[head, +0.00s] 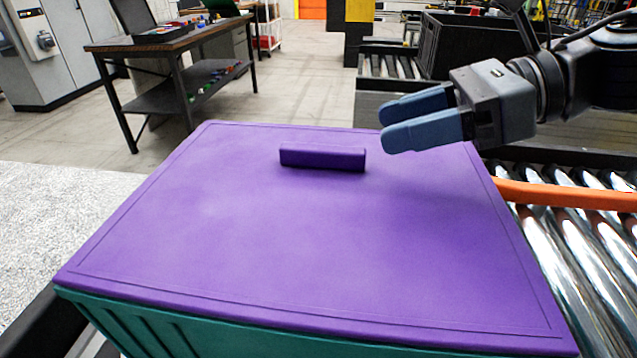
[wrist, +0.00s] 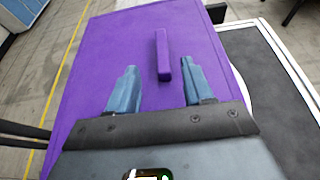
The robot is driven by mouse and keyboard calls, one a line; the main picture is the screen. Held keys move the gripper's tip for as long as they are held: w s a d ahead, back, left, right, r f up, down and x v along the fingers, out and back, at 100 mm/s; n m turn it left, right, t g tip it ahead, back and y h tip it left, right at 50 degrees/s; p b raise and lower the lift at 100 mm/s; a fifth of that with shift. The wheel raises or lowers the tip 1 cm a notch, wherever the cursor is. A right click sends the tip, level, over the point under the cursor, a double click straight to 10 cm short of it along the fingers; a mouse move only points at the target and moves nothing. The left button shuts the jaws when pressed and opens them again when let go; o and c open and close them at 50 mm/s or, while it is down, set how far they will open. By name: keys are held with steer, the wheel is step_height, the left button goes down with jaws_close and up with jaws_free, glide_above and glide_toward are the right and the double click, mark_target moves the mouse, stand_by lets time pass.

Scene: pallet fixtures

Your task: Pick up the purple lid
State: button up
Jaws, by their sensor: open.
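The purple lid (head: 300,230) lies flat on a teal crate (head: 200,330) in the head view. A raised bar handle (head: 322,159) of the same purple stands near the lid's far side. My gripper (head: 392,124) is open and empty, above the lid and to the right of the handle. In the wrist view the lid (wrist: 110,70) fills the middle, and the handle (wrist: 162,55) shows ahead of my gripper (wrist: 155,88), between the lines of its two blue fingers and nearer the right one. The fingers look apart from the handle. The crate's inside is hidden.
A roller conveyor (head: 570,265) with an orange rail (head: 565,194) runs along the right of the crate. A black bin (head: 475,45) stands behind my arm. A workbench (head: 170,45) is at the back left, with open floor before it.

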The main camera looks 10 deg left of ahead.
mark_target(327, 147)
steer(key=shift+w+a+f, duration=0.1)
steer(key=shift+w+f, duration=0.05)
steer(key=p+x, duration=0.1)
steer(key=x, duration=0.6)
steer(key=shift+f+p, duration=0.2)
steer(key=shift+p, duration=0.1)
steer(key=shift+c, duration=0.3)
jaws_close()
